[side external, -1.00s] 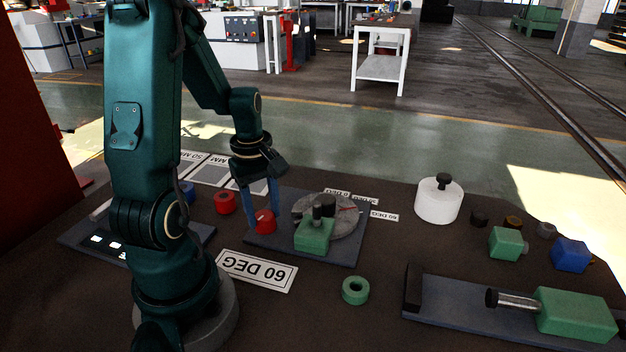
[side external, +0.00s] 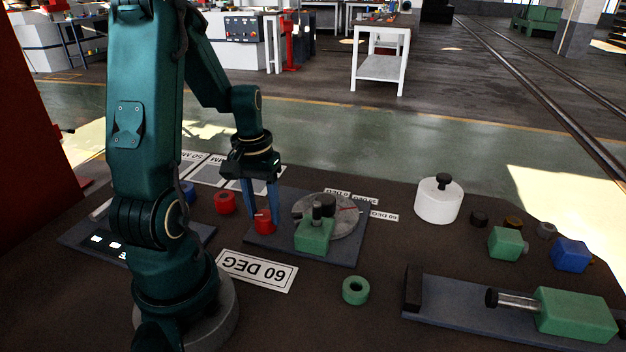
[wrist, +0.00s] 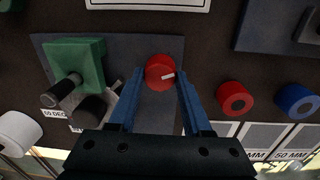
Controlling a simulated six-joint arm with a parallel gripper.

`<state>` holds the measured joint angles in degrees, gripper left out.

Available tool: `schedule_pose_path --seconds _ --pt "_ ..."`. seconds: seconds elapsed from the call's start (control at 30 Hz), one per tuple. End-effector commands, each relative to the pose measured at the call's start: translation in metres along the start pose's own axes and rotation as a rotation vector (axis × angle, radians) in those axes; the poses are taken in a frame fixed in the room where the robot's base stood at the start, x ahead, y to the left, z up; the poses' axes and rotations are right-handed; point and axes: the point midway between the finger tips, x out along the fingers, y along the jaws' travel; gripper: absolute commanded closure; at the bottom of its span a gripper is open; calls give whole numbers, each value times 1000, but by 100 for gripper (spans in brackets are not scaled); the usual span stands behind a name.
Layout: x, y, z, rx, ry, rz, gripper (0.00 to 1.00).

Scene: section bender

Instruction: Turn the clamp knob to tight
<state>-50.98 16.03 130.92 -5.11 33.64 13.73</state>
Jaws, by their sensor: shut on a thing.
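The clamp knob (side external: 264,221) is a red round knob on the grey-blue base plate (side external: 272,246), left of the green block (side external: 314,236). In the wrist view the red knob (wrist: 160,73) shows a white mark pointing right and slightly up. My gripper (side external: 262,212) points down with its blue fingers on either side of the knob, shut on it. In the wrist view the fingertips (wrist: 160,80) flank the knob left and right. The knob's underside is hidden.
A grey disc (side external: 345,215) stands behind the green block. A loose red ring (side external: 225,203) lies left of the knob and a green ring (side external: 355,290) in front. A sign reading 60 DEG (side external: 256,270) lies near the plate. A white cylinder (side external: 438,203) stands right.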

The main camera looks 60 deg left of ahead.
Motion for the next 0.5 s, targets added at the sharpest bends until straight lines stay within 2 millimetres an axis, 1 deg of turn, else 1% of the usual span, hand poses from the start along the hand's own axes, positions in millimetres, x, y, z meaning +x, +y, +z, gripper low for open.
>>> schedule_pose_path --seconds 0.2,0.5 --pt "0 0 0 178 -9 0 100" --pt "0 0 0 341 -17 0 100"
